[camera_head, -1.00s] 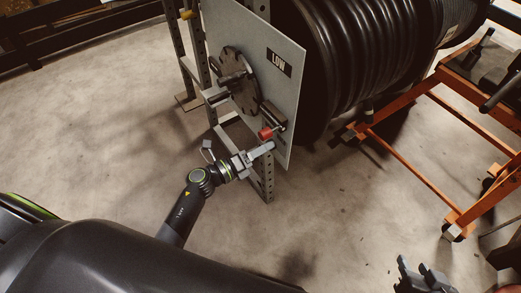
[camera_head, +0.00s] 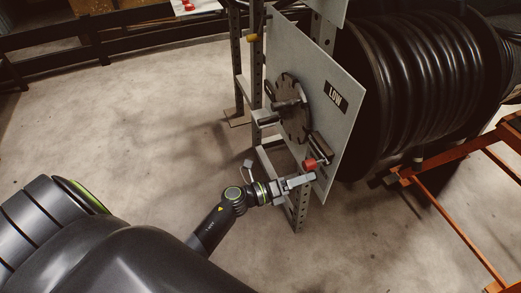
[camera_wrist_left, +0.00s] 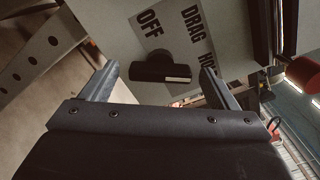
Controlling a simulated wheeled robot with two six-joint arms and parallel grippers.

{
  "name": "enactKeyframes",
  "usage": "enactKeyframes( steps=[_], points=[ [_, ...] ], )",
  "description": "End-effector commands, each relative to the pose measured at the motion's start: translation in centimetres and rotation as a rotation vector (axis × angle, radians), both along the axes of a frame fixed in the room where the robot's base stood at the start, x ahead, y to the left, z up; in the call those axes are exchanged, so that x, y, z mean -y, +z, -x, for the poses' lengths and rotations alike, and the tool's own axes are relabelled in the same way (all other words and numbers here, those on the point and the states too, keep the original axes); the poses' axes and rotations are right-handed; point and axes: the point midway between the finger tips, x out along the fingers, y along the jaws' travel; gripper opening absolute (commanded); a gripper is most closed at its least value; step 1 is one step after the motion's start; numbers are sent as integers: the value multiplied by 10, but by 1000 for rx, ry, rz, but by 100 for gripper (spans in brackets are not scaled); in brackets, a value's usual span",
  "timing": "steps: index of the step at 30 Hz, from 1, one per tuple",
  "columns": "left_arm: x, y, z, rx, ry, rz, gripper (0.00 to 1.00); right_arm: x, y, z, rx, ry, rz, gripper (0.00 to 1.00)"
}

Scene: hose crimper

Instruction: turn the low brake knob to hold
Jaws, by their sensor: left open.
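The black brake knob (camera_wrist_left: 165,68) shows in the left wrist view, on a pale panel beside a label reading OFF, DRAG and a partly hidden word starting HO. It is a bar lying nearly level, with a white mark at its right end. My left gripper (camera_wrist_left: 158,82) is open, its fingers to either side of the knob in the picture; I cannot tell whether they touch it. In the head view my left gripper (camera_head: 307,181) is at the lower edge of the panel marked LOW (camera_head: 335,110). I cannot make out the knob there. My right gripper is out of view.
A red grip (camera_head: 311,165) sits just above my left gripper. A notched dark disc (camera_head: 294,108) with a handle is higher on the panel. A perforated steel post (camera_head: 299,210) stands below. A black hose reel (camera_head: 420,80) and orange frame (camera_head: 455,215) are at right.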

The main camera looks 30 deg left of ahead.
Motion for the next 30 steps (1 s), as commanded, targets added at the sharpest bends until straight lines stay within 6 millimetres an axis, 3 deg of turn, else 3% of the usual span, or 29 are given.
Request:
enactKeyframes(
  steps=[9, 19, 24, 30],
  points=[
    [-39, -1, 50, -4, 0, -4, 82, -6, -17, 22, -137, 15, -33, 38],
    [-86, -2, 110, -4, -1, -5, 82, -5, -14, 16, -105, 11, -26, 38],
    [-100, -1, 128, -2, 0, -3, 82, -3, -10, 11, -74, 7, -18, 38],
    [-105, 0, 135, -1, 0, -2, 82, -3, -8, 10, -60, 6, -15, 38]
  ],
)
